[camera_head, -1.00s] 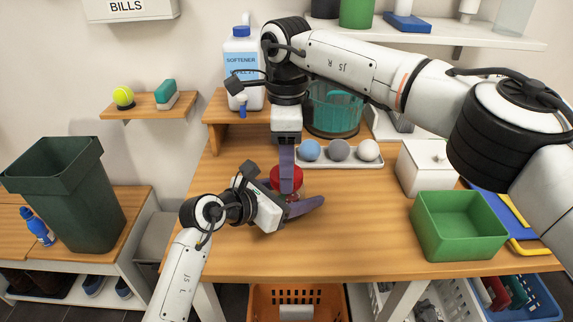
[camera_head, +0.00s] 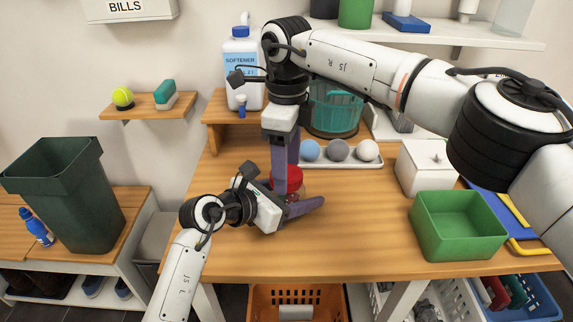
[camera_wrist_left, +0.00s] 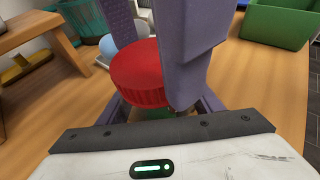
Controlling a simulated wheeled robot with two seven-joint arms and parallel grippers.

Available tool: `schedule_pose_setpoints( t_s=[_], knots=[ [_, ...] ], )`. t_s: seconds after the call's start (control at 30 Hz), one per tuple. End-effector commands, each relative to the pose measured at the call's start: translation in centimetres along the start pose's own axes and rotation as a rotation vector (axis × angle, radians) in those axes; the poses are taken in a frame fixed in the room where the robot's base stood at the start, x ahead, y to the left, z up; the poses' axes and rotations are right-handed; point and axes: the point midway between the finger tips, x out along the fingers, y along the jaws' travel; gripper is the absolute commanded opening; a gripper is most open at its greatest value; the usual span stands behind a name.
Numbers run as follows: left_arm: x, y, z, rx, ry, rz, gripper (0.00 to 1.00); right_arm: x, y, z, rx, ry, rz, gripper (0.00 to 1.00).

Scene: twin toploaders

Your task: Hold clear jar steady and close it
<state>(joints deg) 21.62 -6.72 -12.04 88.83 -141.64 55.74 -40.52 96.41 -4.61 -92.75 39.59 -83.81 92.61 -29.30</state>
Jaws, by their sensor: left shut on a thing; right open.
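The clear jar (camera_head: 299,190) stands on the wooden table, mostly hidden behind the grippers. Its red lid (camera_head: 288,180) is on top and shows large in the left wrist view (camera_wrist_left: 138,76); I cannot tell how tight it is. My left gripper (camera_head: 298,197) comes in low from the left and is shut on the jar's body below the lid. My right gripper (camera_head: 287,176) points straight down from above, with its purple fingers on either side of the lid. It is open; whether a finger touches the lid is unclear.
Behind the jar is a tray (camera_head: 345,163) with a blue, a grey and a white ball. A white box (camera_head: 424,168) and a green bin (camera_head: 458,228) stand to the right. A softener bottle (camera_head: 242,65) stands at the back. The table front is clear.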

Motion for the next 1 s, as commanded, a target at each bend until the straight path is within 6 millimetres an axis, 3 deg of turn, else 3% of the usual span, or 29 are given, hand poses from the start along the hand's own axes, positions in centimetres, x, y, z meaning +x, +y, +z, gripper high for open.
schedule_pose_setpoints(
  t_s=[0.47, 0.8, 1.0],
  knots=[
    [0.0, 0.3, 0.0, -0.001, 0.0, 0.006, 0.0, 0.1, 0.8, 0.4, -0.014, 0.0, 0.017, 0.68],
    [0.0, 0.2, 0.0, 0.0, 0.0, 0.005, 0.0, -3.8, 0.5, 0.3, -0.009, -0.001, 0.009, 0.68],
    [0.0, 0.2, 0.0, 0.0, -0.001, 0.004, 0.0, -4.5, 0.4, 0.2, -0.009, 0.0, 0.01, 0.68]
  ],
)
